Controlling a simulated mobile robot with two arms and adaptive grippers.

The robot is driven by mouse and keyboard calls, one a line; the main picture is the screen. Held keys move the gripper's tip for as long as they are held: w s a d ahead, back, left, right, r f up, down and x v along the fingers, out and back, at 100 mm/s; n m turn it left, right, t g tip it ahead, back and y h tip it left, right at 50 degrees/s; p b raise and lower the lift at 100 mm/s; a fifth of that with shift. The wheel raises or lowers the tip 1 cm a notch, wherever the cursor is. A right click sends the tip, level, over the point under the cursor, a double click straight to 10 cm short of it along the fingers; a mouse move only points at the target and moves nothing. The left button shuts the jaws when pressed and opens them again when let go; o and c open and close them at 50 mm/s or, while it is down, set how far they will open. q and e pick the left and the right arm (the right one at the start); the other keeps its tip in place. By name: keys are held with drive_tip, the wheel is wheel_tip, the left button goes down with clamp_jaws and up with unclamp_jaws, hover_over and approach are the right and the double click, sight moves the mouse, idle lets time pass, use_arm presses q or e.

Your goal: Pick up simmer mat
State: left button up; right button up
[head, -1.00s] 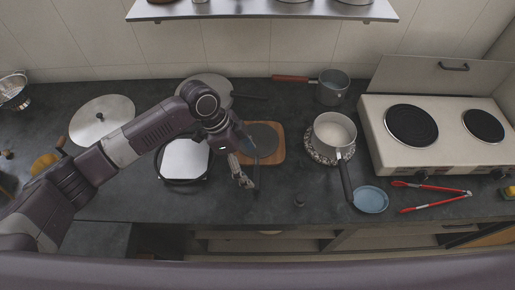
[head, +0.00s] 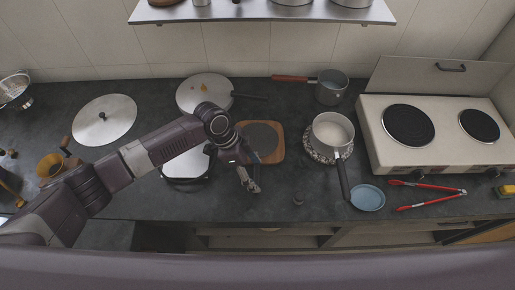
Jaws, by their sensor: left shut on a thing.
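The simmer mat (head: 262,136) appears to be the dark flat disc with a thin dark handle. It shows over a wooden board (head: 279,153) at the middle of the counter; I cannot tell whether it touches the board. My left gripper (head: 252,184) is at the handle's near end, shut on it. The fingers and my wrist hide part of the handle and the disc's left edge. My right gripper is out of view.
Right of the board, a saucepan (head: 331,131) stands on a patterned round trivet (head: 314,151). A blue dish (head: 367,198), red tongs (head: 430,184) and a hob (head: 447,148) are farther right. A lidded pan (head: 195,95) is behind my arm. The front counter edge is close.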

use_arm(q)
drive_tip(key=shift+w, duration=0.1)
drive_tip(key=c, duration=0.9)
drive_tip(key=shift+r, duration=0.1)
drive_tip(key=shift+c, duration=0.2)
